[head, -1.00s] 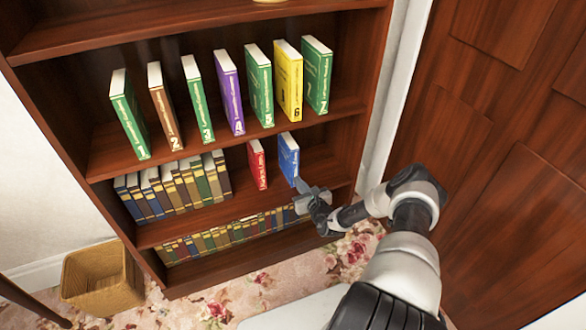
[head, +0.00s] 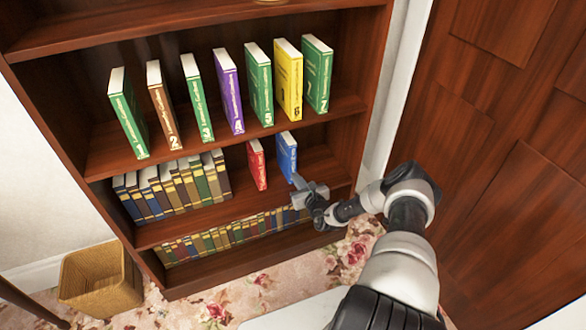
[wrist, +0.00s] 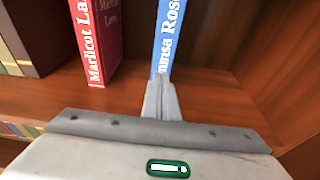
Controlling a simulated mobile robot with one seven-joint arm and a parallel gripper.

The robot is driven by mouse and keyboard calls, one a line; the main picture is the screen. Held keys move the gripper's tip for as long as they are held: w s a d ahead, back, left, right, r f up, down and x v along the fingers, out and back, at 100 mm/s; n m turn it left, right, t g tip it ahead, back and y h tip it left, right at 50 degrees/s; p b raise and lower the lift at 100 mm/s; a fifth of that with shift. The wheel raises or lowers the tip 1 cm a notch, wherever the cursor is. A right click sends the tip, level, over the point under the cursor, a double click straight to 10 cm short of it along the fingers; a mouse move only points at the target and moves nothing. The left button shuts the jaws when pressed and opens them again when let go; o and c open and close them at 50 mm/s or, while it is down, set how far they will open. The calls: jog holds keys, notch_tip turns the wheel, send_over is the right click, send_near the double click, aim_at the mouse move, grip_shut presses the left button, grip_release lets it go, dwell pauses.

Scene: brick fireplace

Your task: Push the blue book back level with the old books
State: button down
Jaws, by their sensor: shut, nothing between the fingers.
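The blue book (head: 287,152) stands upright on the middle shelf, right of the red book (head: 257,165). The old books (head: 180,185) stand in a row at the left of that shelf. My gripper (head: 296,179) is shut and empty in front of the blue book's lower spine. In the wrist view, the closed fingertips (wrist: 159,82) meet the foot of the blue spine (wrist: 167,38) and appear to touch it. The red book (wrist: 88,45) is left of the fingers, apart from them. The bottom of the blue spine is hidden by the fingers.
Numbered books (head: 258,90) fill the shelf above. More old books (head: 225,235) stand on the shelf below. The shelf's right side wall (wrist: 275,60) is close, with bare shelf between it and the blue book. A wicker basket (head: 98,283) is on the floor at left.

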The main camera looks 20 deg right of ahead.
jog(key=shift+w, duration=0.6)
jog(key=shift+p+v, duration=0.75)
jog(key=shift+v, duration=0.4)
jog(key=f+p+v, duration=0.1)
jog(key=p+v, duration=0.3)
jog(key=v, duration=0.3)
jog(key=shift+s+f, duration=0.5)
jog(key=shift+f, duration=0.05)
